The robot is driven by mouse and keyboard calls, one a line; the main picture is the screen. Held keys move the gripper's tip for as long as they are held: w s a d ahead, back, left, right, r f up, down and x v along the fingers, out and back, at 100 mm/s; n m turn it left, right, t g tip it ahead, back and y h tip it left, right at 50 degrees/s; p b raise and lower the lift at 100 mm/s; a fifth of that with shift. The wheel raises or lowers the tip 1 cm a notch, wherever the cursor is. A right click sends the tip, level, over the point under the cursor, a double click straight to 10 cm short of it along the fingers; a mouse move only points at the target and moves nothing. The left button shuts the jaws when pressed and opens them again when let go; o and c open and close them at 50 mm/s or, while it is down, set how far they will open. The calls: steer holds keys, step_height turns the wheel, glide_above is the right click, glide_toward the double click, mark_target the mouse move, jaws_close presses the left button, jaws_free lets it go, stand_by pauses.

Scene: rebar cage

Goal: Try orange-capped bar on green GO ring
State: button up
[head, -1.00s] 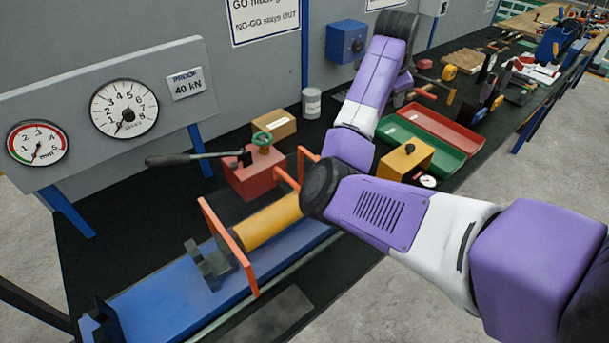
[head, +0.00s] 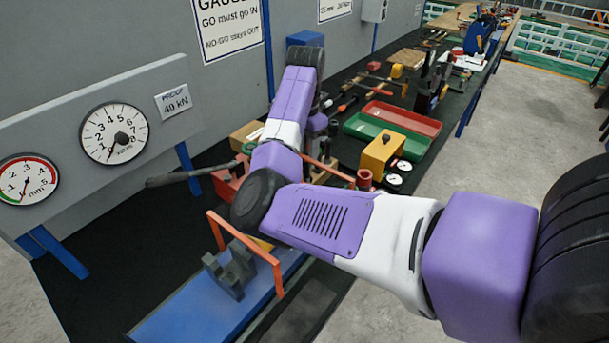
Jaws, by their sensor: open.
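My arm reaches in from the right, bends over the bench and folds back toward the wall. My gripper does not show; the arm's far end is mostly hidden behind my own links. I cannot make out the orange-capped bar or the green GO ring in the head view. A sign (head: 228,28) on the wall reads that GO must go in and NO-GO stays out. A green tray (head: 385,138) and a red tray (head: 408,118) lie farther along the bench, with no bar clearly visible in them.
An orange guard frame (head: 277,280) stands over the blue bed (head: 190,312) at the front. A pump lever (head: 178,178) juts left under the gauge panel (head: 70,135). A yellow box (head: 382,152) and small dials (head: 393,180) sit right of my arm.

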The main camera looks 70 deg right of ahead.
steer(key=shift+s+f+p, duration=0.15)
steer(key=shift+f+p, duration=0.7)
steer(key=shift+f, duration=2.35)
jaws_close()
